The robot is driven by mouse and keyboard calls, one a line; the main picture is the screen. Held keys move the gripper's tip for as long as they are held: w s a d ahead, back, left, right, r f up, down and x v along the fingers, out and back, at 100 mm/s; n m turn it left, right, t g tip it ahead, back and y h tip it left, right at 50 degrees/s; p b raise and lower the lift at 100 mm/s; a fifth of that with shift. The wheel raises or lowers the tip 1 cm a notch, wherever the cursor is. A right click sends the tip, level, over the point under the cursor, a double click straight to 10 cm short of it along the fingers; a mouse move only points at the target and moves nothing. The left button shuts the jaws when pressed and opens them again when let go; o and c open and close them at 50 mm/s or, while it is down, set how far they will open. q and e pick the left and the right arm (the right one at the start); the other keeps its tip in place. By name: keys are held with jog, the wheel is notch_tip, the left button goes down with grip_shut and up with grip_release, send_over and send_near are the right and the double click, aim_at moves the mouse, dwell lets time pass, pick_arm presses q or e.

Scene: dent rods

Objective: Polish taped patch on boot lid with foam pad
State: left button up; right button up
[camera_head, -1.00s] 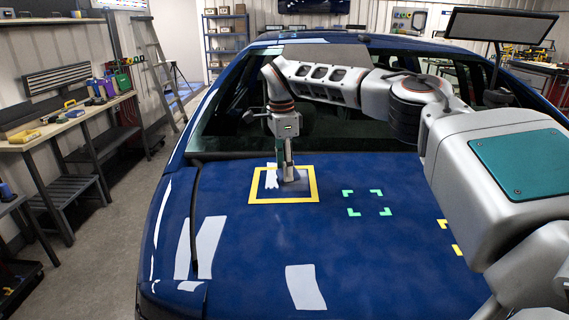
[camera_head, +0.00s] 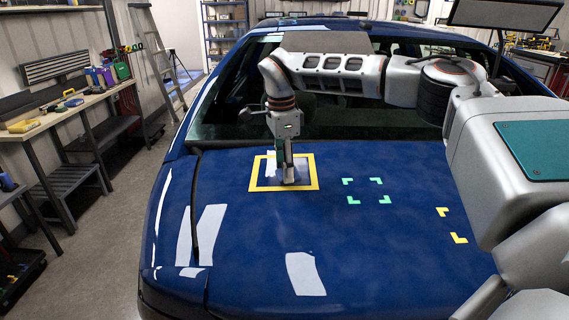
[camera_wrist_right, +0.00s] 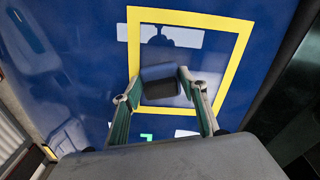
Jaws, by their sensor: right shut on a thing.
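The blue boot lid (camera_head: 250,225) spans the middle of the head view. A yellow tape square (camera_head: 315,172) frames a patch on it; the tape also shows in the right wrist view (camera_wrist_right: 190,16). My right gripper (camera_head: 288,175) points down inside the square. In the wrist view its fingers (camera_wrist_right: 161,82) are shut on the dark foam pad (camera_wrist_right: 160,78). The pad sits inside the frame, close to or on the paint; contact is hard to tell. My left gripper is not in view.
Green corner marks (camera_head: 348,182) and yellow corner marks (camera_head: 459,238) lie right of the square. A workbench (camera_head: 60,115) with tools and a ladder (camera_head: 155,50) stand left of the car. The rear window (camera_head: 340,120) lies beyond the lid.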

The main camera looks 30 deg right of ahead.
jog(key=shift+s+a+f, duration=0.1)
jog(key=shift+s+a, duration=0.25)
jog(key=shift+s, duration=0.35)
jog(key=shift+s+a+f, duration=0.15)
jog(key=shift+s+a, duration=0.4)
jog(key=shift+s, duration=0.35)
jog(key=shift+a, duration=0.15)
